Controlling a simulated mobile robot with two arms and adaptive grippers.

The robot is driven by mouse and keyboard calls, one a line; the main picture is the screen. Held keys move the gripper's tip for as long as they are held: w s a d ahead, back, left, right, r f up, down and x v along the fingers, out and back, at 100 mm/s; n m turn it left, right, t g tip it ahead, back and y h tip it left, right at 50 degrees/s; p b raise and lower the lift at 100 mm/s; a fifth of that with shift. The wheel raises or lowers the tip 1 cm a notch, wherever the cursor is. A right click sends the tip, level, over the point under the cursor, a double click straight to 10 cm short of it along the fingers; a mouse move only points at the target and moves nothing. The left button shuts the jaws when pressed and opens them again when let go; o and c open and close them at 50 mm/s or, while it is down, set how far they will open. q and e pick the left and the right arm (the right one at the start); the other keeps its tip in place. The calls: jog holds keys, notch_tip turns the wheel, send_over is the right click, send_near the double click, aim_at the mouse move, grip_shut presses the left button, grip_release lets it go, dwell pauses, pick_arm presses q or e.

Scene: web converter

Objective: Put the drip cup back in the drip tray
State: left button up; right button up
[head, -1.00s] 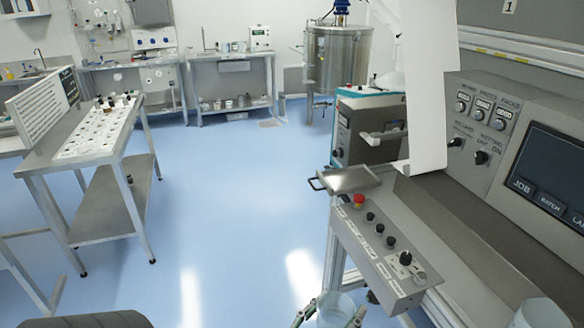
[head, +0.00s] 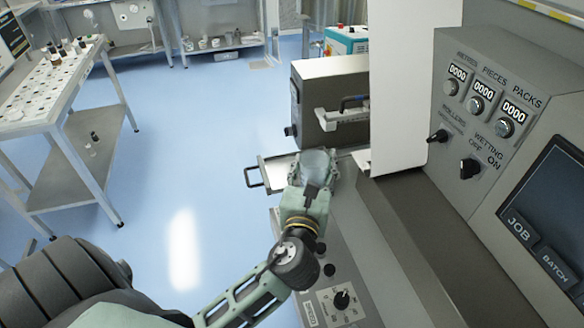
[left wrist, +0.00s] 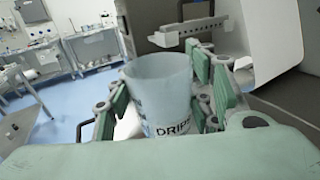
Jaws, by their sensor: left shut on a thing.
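The drip cup (head: 314,166) is a translucent pale cup; its "DRIPS" label shows in the left wrist view (left wrist: 160,95). My left gripper (head: 312,180) is shut on the cup, with green finger pads on both sides of it, and holds it upright. In the head view the cup is over or beside the right part of the drip tray (head: 268,172), a shallow metal tray with a dark handle at its left. The gripper hides part of the tray, and I cannot tell whether the cup touches it. My right gripper is not in view.
A white sheet (head: 412,80) hangs to the right. The control panel (head: 490,110) is at the right. A knob console (head: 340,297) lies below the arm. Open floor is at left.

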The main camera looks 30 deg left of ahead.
pick_arm(q)
jog(key=w+a+r+y, duration=0.1)
jog(key=w+r, duration=0.1)
jog(key=w, duration=0.2)
jog(key=shift+n, duration=0.4)
jog(key=w+a+f, duration=0.1)
jog(key=a+f, duration=0.1)
jog(key=a, duration=0.1)
jog(key=w+a+f, duration=0.1)
jog(key=a+f, duration=0.1)
jog(key=a, duration=0.2)
jog(key=w+a+f, duration=0.1)
jog(key=a+f, duration=0.1)
jog(key=a, duration=0.1)
jog(key=shift+w+a+f+p, duration=0.25)
jog(key=shift+a+f+p, duration=0.1)
jog(key=shift+a+f, duration=0.05)
notch_tip(320, 180, down, 3)
jog(key=shift+f+b, duration=0.2)
jog(key=shift+b, duration=0.3)
jog(key=shift+f, duration=0.15)
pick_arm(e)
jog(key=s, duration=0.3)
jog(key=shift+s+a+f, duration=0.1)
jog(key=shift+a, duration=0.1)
